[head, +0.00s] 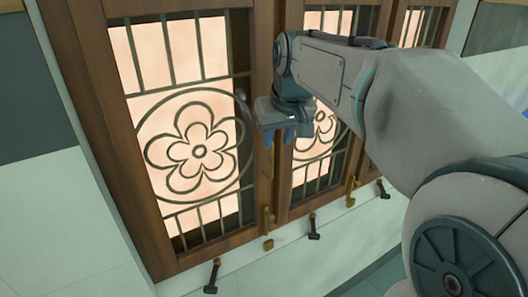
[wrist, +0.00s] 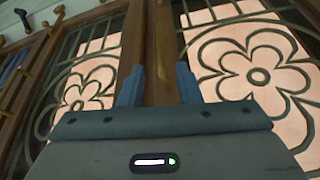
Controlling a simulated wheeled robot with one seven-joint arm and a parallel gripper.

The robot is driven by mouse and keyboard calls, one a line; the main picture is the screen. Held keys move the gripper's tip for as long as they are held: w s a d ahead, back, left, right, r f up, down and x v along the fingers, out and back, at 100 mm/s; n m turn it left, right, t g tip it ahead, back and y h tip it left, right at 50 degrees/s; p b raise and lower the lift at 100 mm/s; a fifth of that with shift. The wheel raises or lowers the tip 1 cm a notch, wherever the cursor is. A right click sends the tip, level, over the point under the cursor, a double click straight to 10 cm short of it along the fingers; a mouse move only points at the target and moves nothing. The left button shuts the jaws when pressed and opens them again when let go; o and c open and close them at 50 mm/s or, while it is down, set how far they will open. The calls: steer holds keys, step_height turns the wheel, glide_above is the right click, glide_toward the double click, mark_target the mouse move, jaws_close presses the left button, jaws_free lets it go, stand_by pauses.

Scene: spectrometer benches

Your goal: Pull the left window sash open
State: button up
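The left window sash (head: 247,190) is a brown wooden frame with a dark flower grille over a glowing pane, and it looks shut. In the wrist view the large flower grille (wrist: 258,77) at right appears to belong to it. A slim brass handle (wrist: 161,45) shows on the wood there, in line with the gap between my fingers. My gripper (head: 279,136) is in front of the sash's right edge, its fingers apart. It also shows open in the wrist view (wrist: 158,85), with nothing between the fingertips. Whether they touch the wood is unclear.
Another sash (head: 318,130) with a flower grille stands to the right, partly behind my arm. A brass fitting (head: 267,224) is low at the middle. Dark-handled stays (head: 213,276) (head: 314,228) (head: 383,189) stick out along the sill. The left wall is clear.

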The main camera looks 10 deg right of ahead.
mark_target(272, 157)
steer(key=p+x, duration=0.1)
steer(key=x, duration=0.8)
steer(key=shift+f, duration=0.2)
jaws_close()
